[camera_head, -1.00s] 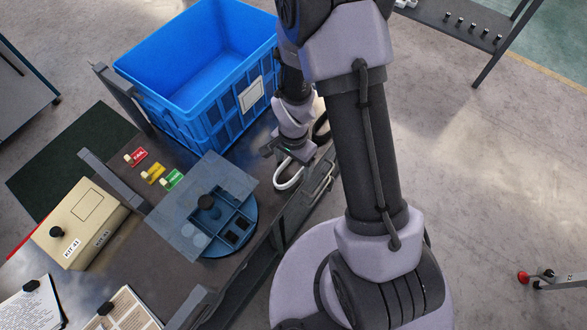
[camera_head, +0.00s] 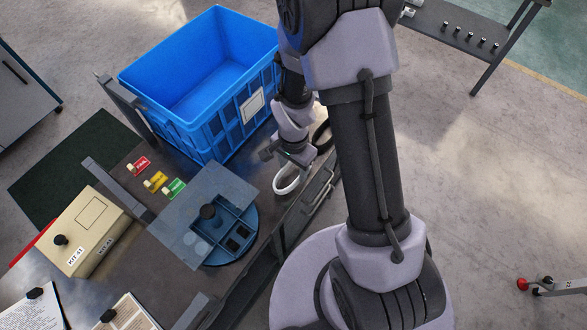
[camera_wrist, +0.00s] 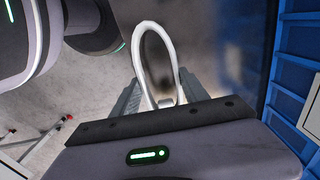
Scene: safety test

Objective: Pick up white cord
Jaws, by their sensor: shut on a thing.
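The white cord (camera_head: 282,190) is a loop at the right edge of the dark table, below my gripper (camera_head: 285,156) in the head view. In the wrist view the white cord (camera_wrist: 137,58) rises as a narrow upright loop from between the fingers of my gripper (camera_wrist: 160,98). My gripper is shut on the cord. The wrist housing hides the lower part of the grip. I cannot tell whether the loop still touches the table.
A blue crate (camera_head: 187,128) stands close behind my gripper. A round blue tray (camera_head: 248,240) under a clear plate (camera_head: 180,222), small coloured tags (camera_head: 155,182) and a beige kit box (camera_head: 92,232) are to the left. A black loop (camera_head: 323,132) lies beside my arm.

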